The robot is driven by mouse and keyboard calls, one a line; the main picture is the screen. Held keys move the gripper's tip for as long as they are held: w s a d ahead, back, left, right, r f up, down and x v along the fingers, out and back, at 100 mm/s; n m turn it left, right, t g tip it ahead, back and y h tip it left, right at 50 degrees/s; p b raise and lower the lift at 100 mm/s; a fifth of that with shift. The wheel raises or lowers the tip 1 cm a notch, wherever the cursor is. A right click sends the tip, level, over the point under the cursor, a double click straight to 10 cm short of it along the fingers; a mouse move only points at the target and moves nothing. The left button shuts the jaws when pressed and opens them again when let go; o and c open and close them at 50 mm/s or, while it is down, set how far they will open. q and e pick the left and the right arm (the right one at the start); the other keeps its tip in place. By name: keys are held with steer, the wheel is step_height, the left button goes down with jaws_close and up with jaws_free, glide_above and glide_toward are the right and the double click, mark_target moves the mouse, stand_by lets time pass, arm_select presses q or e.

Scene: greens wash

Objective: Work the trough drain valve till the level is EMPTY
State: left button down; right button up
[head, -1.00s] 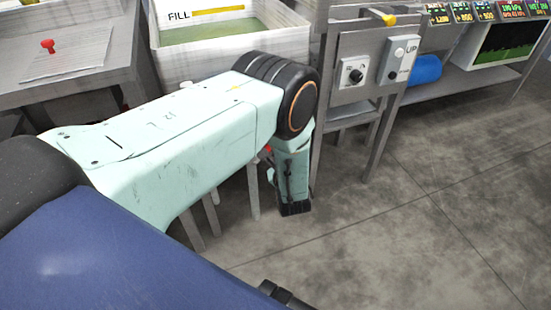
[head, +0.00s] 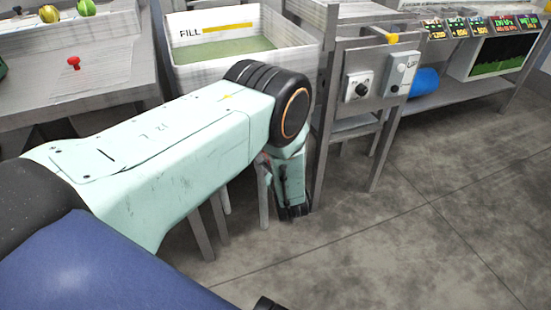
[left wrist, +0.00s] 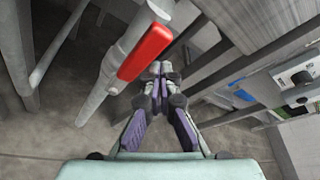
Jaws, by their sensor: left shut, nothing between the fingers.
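The trough (head: 245,64) is a white box marked FILL with a yellow line and greenish water inside, at the top middle of the head view. In the left wrist view a red lever (left wrist: 146,52) lies along a pale pipe (left wrist: 122,55), which looks like the drain valve. My left gripper (left wrist: 158,68) is shut and empty, its fingertips just right of the red lever; I cannot tell whether they touch. My right gripper is not in view.
A post with a control panel (head: 358,87) stands right of the trough. A shelf with a blue roll (head: 424,81) and a screen (head: 497,47) is at the right. A bench with a red knob (head: 74,63) is at the left. The floor (head: 430,210) is clear.

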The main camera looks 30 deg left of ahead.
arm_select(q)
steer(key=shift+s+a, duration=0.25)
steer(key=shift+a, duration=0.05)
steer(key=shift+s+a, duration=0.1)
stand_by(0.4)
steer(key=w+d+b, duration=0.3)
steer(key=w, duration=0.1)
steer(key=s+d+p, duration=0.4)
steer(key=s+d, duration=0.1)
steer(key=s, duration=0.4)
steer(key=shift+d, duration=0.2)
stand_by(5.7)
